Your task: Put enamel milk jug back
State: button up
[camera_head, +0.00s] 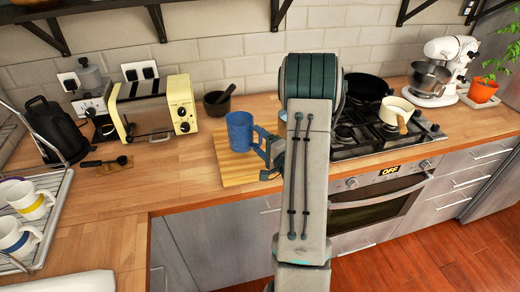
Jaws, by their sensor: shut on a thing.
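A blue jug (239,130), which I take to be the enamel milk jug, is upright over the wooden board (236,175) on the counter. I cannot tell whether its base touches the board. My gripper (259,138) reaches it from the right and is shut on its right side, where the handle would be. The fingertips are small and partly hidden by my wrist, so the exact grip is unclear.
A dark mortar with pestle (218,101) and a cream toaster (155,107) stand behind and left. A pale object (283,115) is mostly hidden by my arm. The stove with a cream pan (397,110) is right. A mug rack (38,215) is at left.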

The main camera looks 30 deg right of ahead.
aim_at(252, 143)
jog(key=shift+f+p, duration=0.35)
jog(key=shift+f, duration=1.35)
jog(key=shift+f+b, duration=0.2)
jog(key=shift+b, duration=0.15)
jog(key=o, duration=1.4)
jog(key=shift+c, duration=0.2)
jog(key=shift+r, duration=0.1)
